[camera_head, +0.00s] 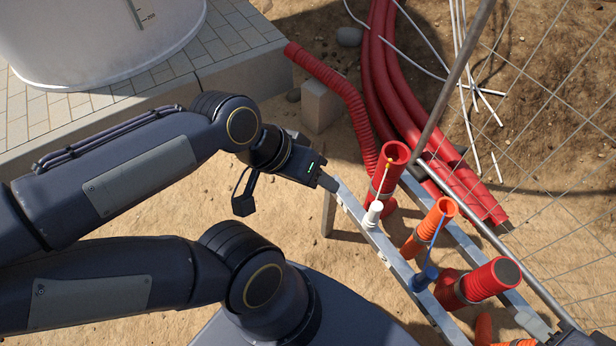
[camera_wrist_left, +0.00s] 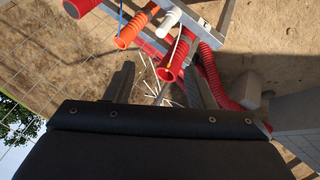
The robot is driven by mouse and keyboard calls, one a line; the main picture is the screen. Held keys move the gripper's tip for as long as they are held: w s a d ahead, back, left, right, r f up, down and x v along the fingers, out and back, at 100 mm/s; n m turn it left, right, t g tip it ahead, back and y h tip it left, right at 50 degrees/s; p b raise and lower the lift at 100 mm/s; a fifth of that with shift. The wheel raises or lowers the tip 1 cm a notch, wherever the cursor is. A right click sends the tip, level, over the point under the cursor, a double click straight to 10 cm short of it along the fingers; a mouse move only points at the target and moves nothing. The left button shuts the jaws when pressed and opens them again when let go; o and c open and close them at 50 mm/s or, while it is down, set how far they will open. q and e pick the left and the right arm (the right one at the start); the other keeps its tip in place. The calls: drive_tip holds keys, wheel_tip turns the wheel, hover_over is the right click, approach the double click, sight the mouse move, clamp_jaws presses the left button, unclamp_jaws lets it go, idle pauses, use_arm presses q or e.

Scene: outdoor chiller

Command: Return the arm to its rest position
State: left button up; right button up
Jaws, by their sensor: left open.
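A red pipe (camera_wrist_left: 180,52) with a yellow-tipped wire and an orange pipe (camera_wrist_left: 134,30) show beyond those fingers. A white fitting (camera_wrist_left: 170,17) is near the top of that view. It also shows on the frame in the head view (camera_head: 373,213).
Red (camera_head: 389,172), orange (camera_head: 430,226) and capped red (camera_head: 485,281) pipes stand along the frame, with a blue fitting (camera_head: 424,277). A wire fence (camera_head: 560,130) is at right. A stone-paved plinth (camera_head: 240,85) is at the back left. Sandy ground lies between.

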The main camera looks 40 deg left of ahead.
use_arm(q)
drive_tip(key=shift+s+a, duration=0.1)
drive_tip(key=shift+s, duration=0.45)
